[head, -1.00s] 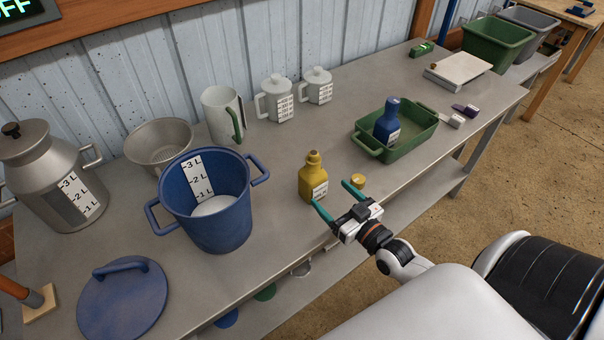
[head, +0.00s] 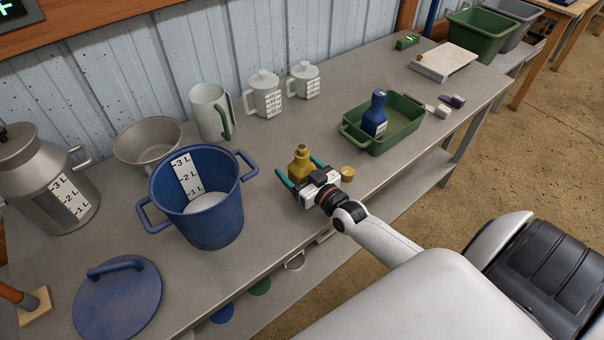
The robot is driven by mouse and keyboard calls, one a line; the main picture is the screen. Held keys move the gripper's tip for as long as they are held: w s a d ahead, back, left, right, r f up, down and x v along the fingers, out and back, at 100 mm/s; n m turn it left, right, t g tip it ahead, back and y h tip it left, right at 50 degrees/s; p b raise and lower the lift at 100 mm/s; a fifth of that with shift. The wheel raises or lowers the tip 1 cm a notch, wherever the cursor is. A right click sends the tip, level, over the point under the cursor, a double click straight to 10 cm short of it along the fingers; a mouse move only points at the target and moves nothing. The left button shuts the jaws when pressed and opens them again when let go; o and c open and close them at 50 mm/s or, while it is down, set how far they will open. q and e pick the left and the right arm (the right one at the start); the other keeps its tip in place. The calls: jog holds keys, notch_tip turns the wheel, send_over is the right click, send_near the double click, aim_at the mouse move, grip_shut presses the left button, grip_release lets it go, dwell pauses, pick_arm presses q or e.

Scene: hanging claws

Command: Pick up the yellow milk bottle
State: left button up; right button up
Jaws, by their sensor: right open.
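The yellow milk bottle (head: 301,162) stands upright on the grey table, its lower part hidden behind my right gripper. Its yellow cap (head: 347,173) lies on the table just to the right of the gripper. My right gripper (head: 300,172) is open, with one teal finger on the left side of the bottle and the other on its right side. I cannot tell whether either finger touches the bottle. My left gripper is not in view.
A blue bucket (head: 222,213) stands left of the bottle, with a blue lid (head: 117,298) in front. A green tray (head: 400,137) holding a blue bottle (head: 375,115) is to the right. White jugs (head: 263,95) stand behind. The table between bottle and tray is clear.

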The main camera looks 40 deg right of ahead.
jog(key=c, duration=1.2)
jog(key=shift+r, duration=0.25)
jog(key=shift+c, duration=0.2)
jog(key=shift+r+p, duration=0.7)
jog(key=shift+r, duration=4.05)
jog(key=shift+r, duration=0.1)
